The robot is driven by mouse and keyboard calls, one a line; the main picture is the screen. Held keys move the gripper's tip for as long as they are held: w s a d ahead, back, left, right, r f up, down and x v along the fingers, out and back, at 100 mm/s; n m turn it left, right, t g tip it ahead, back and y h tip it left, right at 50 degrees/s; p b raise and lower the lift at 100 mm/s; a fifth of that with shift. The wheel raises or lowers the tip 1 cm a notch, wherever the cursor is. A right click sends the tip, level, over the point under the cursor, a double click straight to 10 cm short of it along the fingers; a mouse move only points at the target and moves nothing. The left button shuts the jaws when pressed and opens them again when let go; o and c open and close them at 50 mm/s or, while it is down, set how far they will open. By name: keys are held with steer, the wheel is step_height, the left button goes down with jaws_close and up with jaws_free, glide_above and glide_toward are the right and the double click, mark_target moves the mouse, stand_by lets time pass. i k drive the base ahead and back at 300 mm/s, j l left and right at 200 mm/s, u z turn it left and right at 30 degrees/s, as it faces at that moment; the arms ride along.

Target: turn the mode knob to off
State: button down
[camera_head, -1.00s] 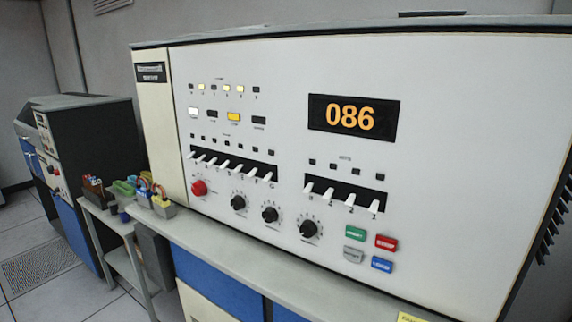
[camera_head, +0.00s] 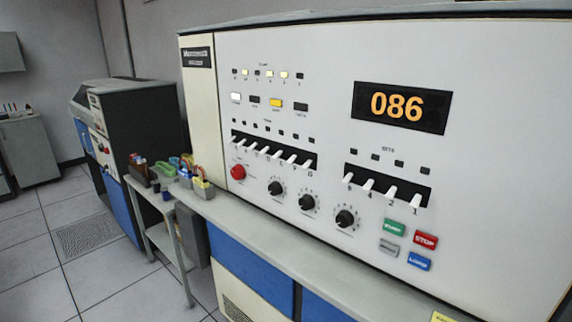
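Three black rotary knobs with dial marks sit in a row low on the white console panel (camera_head: 300,50): a left knob (camera_head: 275,188), a middle knob (camera_head: 307,202) and a right knob (camera_head: 345,218). Their labels are too small to read, so I cannot tell which is the mode knob or where it points. A red round knob or button (camera_head: 238,172) is to their left. My gripper is not in view.
An orange display (camera_head: 400,107) reads 086. White toggle switches sit in two rows. Start (camera_head: 394,228), stop (camera_head: 425,240) and load (camera_head: 419,261) buttons are lower right. A ledge (camera_head: 290,248) runs below. A small table with bins stands left; open floor lies beyond.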

mark_target(238, 173)
steer(key=i+j, duration=0.15)
steer(key=j, duration=0.25)
steer(key=i+j, duration=0.15)
steer(key=j, duration=0.2)
steer(key=i+j, duration=0.15)
steer(key=j, duration=0.25)
steer(key=i+j, duration=0.15)
steer(key=j, duration=0.2)
